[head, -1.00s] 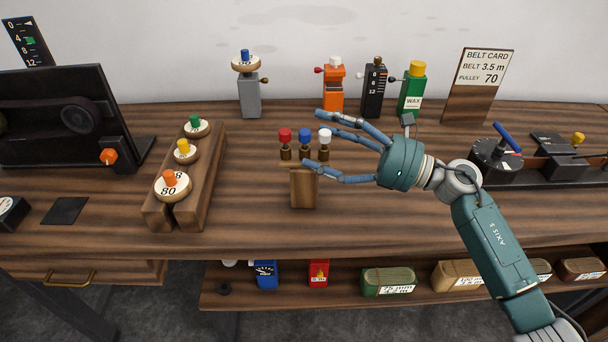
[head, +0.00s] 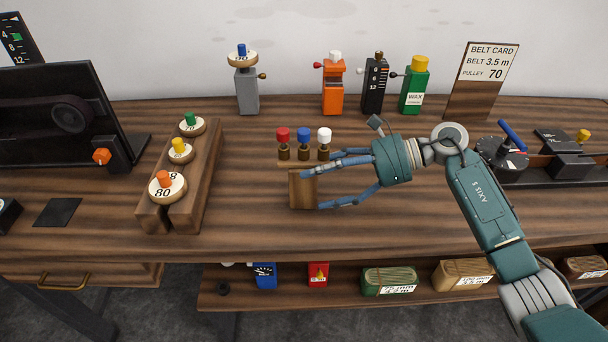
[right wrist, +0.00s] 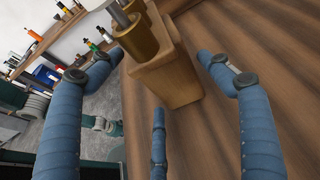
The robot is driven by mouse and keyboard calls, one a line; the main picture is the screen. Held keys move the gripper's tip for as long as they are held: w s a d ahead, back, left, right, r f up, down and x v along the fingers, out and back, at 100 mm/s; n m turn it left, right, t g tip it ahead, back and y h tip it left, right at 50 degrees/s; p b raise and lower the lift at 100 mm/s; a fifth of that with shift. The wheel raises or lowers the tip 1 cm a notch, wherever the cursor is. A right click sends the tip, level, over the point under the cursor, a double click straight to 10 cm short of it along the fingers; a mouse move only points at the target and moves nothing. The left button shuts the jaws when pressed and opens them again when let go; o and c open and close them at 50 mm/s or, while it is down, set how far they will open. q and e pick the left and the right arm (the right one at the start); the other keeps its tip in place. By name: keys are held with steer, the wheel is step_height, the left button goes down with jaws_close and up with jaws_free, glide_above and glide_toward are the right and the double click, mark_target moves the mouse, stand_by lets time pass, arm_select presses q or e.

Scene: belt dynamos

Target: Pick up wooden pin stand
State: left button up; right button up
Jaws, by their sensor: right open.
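The wooden pin stand (head: 302,190) stands upright near the middle of the bench, with red, blue and white-topped pins (head: 304,143) in its top. My right gripper (head: 318,180) is open, its fingers reaching from the right to the stand's right side. In the right wrist view the stand (right wrist: 174,75) shows at the top, between and beyond the spread fingers of the right gripper (right wrist: 165,75). The head view does not clearly show whether a finger touches the stand. My left gripper is not in view.
A wooden rack (head: 205,180) with numbered pulleys lies left of the stand. Grey (head: 247,92), orange (head: 333,90), black (head: 374,88) and green (head: 413,88) devices stand at the back. The bench in front of the stand is clear.

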mark_target(302, 182)
steer(key=p+x, duration=0.1)
steer(key=x, duration=0.3)
steer(key=shift+r, duration=0.15)
steer(key=shift+a, duration=0.25)
steer(key=c, duration=1.4)
steer(key=shift+c, duration=0.4)
steer(key=shift+r, duration=0.1)
step_height(302, 182, up, 20)
steer(key=b, duration=0.3)
